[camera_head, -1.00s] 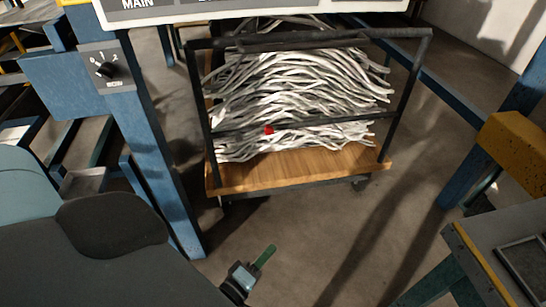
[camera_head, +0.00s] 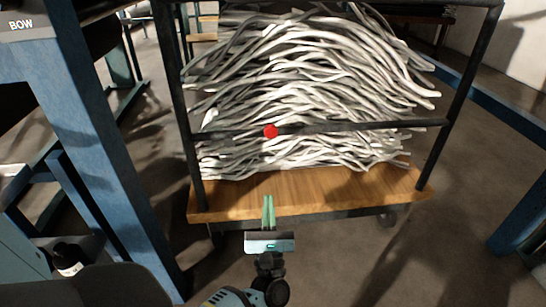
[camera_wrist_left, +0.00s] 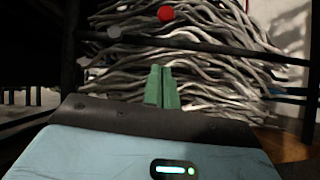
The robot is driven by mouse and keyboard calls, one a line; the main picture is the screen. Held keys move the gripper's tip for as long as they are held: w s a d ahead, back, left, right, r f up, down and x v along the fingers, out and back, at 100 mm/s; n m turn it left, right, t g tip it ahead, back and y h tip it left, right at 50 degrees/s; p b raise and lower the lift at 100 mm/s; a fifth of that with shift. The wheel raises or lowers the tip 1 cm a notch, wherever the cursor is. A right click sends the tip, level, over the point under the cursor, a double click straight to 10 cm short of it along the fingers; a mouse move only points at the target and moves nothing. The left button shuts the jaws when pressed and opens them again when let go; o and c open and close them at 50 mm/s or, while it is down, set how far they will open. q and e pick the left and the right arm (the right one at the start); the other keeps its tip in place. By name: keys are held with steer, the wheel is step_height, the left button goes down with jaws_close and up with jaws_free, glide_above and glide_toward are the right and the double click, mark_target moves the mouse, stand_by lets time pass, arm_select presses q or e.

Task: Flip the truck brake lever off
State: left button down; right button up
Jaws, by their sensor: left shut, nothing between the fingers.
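The truck is a dark-framed cart with a wooden deck (camera_head: 320,192), loaded with grey rolls (camera_head: 310,85). A round red knob (camera_head: 271,131) shows at its front crossbar; it looks like the end of the brake lever, but the lever's shaft and position cannot be made out. The knob also shows at the top of the left wrist view (camera_wrist_left: 166,13). My left gripper (camera_head: 268,198) has its green fingers together and empty. It points toward the cart, below the knob in the head view and apart from it. My right gripper is not in view.
A blue post (camera_head: 90,130) stands close on the left of the cart. Another blue post (camera_head: 522,215) is at the right edge. The concrete floor (camera_head: 420,265) in front and right of the cart is clear. The front crossbar (camera_head: 350,127) spans the rolls.

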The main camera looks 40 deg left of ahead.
arm_select(q)
steer(key=p, duration=0.1)
glide_toward(269, 137)
steer(key=shift+w+a+f+x, duration=0.35)
steer(key=shift+f+x, duration=0.25)
steer(key=shift+x, duration=2.7)
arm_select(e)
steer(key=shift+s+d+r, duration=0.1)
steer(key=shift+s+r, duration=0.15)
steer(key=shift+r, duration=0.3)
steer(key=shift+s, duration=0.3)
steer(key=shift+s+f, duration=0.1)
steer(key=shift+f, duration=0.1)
arm_select(q)
steer(key=shift+r+n+g+y+b, duration=0.3)
steer(key=shift+n+g+y+b, duration=0.15)
steer(key=shift+n, duration=0.25)
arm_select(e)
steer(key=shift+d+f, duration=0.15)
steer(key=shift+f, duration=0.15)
